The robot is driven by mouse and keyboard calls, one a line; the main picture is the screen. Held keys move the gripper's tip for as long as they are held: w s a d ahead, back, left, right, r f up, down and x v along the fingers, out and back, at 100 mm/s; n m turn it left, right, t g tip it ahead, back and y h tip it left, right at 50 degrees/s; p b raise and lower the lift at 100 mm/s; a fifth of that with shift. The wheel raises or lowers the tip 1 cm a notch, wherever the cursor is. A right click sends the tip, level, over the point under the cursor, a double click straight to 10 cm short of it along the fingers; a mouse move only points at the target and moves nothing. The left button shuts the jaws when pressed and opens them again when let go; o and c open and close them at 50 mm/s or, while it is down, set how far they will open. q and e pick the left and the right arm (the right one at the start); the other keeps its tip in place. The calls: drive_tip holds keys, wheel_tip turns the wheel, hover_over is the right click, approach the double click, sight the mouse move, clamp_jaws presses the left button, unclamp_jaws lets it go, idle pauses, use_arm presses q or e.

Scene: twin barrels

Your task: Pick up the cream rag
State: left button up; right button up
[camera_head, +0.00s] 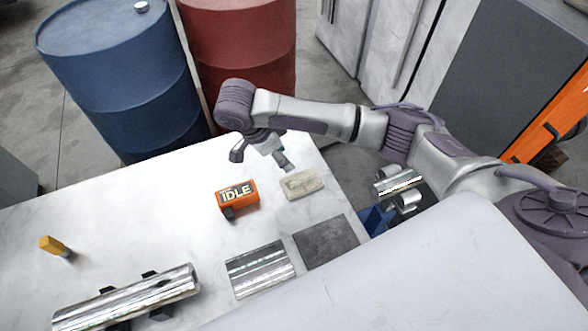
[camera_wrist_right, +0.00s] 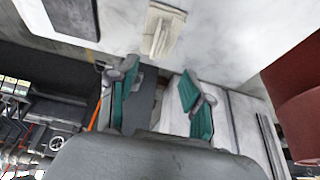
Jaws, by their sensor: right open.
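The cream rag (camera_head: 301,184) lies flat on the white table, to the right of an orange IDLE block. It also shows at the top middle of the right wrist view (camera_wrist_right: 162,30), ahead of the fingertips. My right gripper (camera_head: 262,153) hangs above the table, beyond the rag and a little to its left in the head view. In the wrist view its two teal-padded fingers (camera_wrist_right: 158,98) are spread apart with nothing between them. The rag is clear of the fingers. My left gripper is not in view.
The orange IDLE block (camera_head: 238,195) stands close to the rag. A dark square plate (camera_head: 326,242), a ribbed silver plate (camera_head: 260,269) and a silver cylinder (camera_head: 125,299) lie nearer on the white table (camera_head: 130,215). A blue barrel (camera_head: 120,75) and a red barrel (camera_head: 240,50) stand behind.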

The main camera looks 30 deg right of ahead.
drive_tip(key=b, duration=0.3)
approach(302, 176)
drive_tip(key=shift+s+f, duration=0.2)
drive_tip(key=shift+f, duration=0.4)
drive_tip(key=shift+s+f, duration=0.2)
drive_tip(key=shift+f, duration=0.4)
drive_tip(key=shift+w+d+f+p, duration=0.1)
drive_tip(key=shift+d+f+p, duration=0.2)
drive_tip(key=shift+f, duration=0.2)
drive_tip(key=shift+w+d+f+p, duration=0.1)
drive_tip(key=shift+d+f+p, duration=0.05)
drive_tip(key=shift+d+f, duration=0.35)
drive_tip(key=shift+f, duration=0.25)
drive_tip(key=shift+p+x, duration=0.65)
drive_tip(key=shift+x, duration=1.45)
drive_tip(key=shift+w+d+f, duration=0.15)
drive_tip(key=shift+d+f, duration=0.1)
drive_tip(key=shift+d, duration=0.05)
drive_tip(key=shift+f, duration=0.1)
drive_tip(key=shift+c, duration=0.3)
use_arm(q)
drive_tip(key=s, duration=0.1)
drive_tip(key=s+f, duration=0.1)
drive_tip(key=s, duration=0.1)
use_arm(e)
clamp_jaws()
